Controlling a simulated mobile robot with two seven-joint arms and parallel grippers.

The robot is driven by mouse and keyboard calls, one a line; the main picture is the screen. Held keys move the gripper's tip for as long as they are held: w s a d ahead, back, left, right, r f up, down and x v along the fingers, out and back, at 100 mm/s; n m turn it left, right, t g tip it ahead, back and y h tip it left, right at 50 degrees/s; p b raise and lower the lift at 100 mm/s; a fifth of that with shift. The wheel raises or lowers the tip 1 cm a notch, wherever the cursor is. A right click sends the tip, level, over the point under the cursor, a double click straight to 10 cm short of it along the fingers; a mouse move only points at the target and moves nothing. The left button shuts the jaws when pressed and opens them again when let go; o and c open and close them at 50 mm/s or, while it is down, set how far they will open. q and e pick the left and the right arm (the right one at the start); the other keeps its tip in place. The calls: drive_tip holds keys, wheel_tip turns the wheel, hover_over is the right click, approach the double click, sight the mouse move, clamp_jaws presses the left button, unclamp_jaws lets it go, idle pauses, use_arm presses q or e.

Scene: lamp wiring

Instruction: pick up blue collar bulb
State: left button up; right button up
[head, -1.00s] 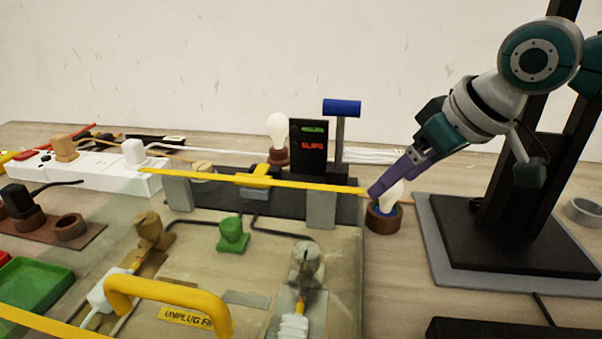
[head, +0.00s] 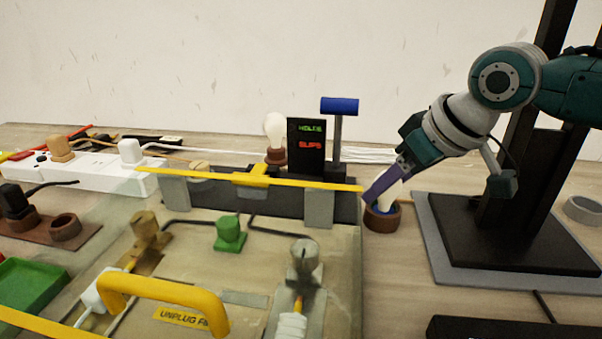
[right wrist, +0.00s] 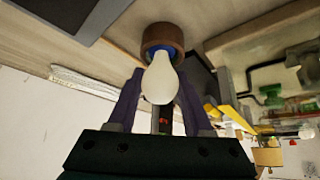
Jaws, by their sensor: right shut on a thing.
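The blue collar bulb (head: 388,196) has a white glass and a blue collar. Its lower end sits in a round brown holder (head: 382,219) on the table, right of the clear-covered board. My right gripper (head: 377,195) is shut on the bulb, coming down at a slant from the upper right. In the right wrist view the bulb (right wrist: 160,80) lies between the two purple fingers (right wrist: 158,100), with the blue collar against the brown holder (right wrist: 162,40). My left gripper is not in view.
The covered board with a yellow bar (head: 300,184) and yellow handle (head: 165,290) is just left of the holder. A black panel (head: 306,147), another bulb (head: 275,130) and a blue-topped post (head: 339,106) stand behind. A white power strip (head: 95,172) is at left.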

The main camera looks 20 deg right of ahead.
clamp_jaws()
